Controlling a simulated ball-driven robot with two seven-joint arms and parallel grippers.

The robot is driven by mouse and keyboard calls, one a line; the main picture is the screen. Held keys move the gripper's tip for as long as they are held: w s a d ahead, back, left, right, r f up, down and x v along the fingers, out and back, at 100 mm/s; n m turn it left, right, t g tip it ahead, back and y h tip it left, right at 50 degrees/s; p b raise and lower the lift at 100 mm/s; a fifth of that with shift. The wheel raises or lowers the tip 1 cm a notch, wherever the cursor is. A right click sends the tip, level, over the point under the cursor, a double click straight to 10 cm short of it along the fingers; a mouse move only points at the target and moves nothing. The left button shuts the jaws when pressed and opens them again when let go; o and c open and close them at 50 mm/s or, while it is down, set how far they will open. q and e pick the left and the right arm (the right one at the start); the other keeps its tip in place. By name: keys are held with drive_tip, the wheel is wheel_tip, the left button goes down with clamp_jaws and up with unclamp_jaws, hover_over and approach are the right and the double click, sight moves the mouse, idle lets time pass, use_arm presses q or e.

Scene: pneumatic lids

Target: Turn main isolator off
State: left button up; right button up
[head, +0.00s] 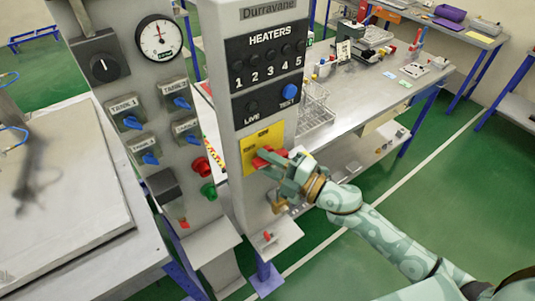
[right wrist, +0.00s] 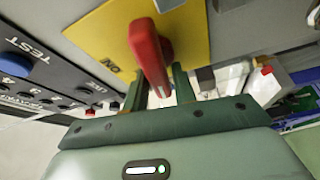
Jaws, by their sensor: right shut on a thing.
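The main isolator is a red handle (head: 267,154) on a yellow plate (head: 250,143), low on the grey Durravane panel below the LIVE and TEST row. My right gripper (head: 279,163) is at the plate, shut on the red handle. In the right wrist view the red handle (right wrist: 150,52) stands out from the yellow plate (right wrist: 105,35) between the fingers (right wrist: 158,88). Upside-down "ON" lettering shows on the plate beside it. The fingers hide part of the handle in the head view. My left gripper is not in view.
A black heaters panel (head: 268,56) and a blue TEST knob (head: 289,92) sit above the isolator. The left panel has a gauge (head: 159,38), several blue tank switches and red (head: 200,166) and green (head: 208,190) buttons. A cluttered workbench (head: 345,92) stands behind my right arm.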

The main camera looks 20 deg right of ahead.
drive_tip(key=shift+d+f+n+g+h+p, duration=0.2)
drive_tip(key=shift+n+g+h+p, duration=0.1)
drive_tip(key=shift+n+p, duration=0.6)
drive_tip(key=shift+w, duration=0.1)
drive_tip(key=o, duration=0.8)
drive_tip(key=shift+w+d, duration=0.1)
drive_tip(key=shift+w, duration=0.05)
drive_tip(key=shift+s, duration=0.2)
